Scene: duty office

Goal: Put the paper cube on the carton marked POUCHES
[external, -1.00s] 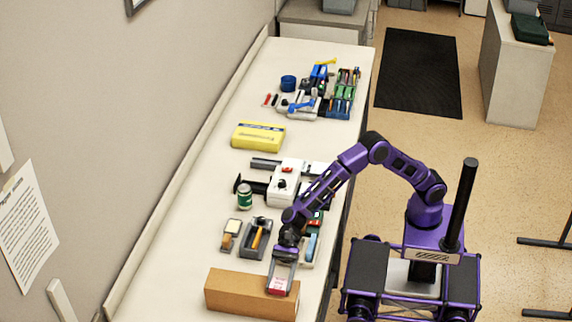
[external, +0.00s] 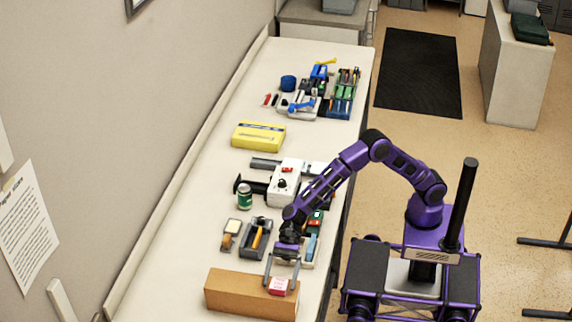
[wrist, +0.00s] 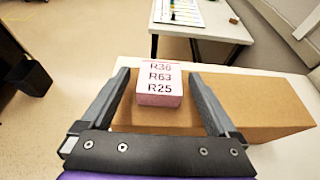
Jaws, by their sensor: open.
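My gripper (external: 281,282) is open, with one finger on each side of the cube. In the wrist view a gap shows between the cube and each finger (wrist: 158,80).
Behind the carton on the bench (external: 170,262) are a tape dispenser (external: 256,238), a green can (external: 244,197), a white device (external: 285,184) and a yellow box (external: 258,136). Several tools and trays lie at the far end. The wall runs along the bench's left.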

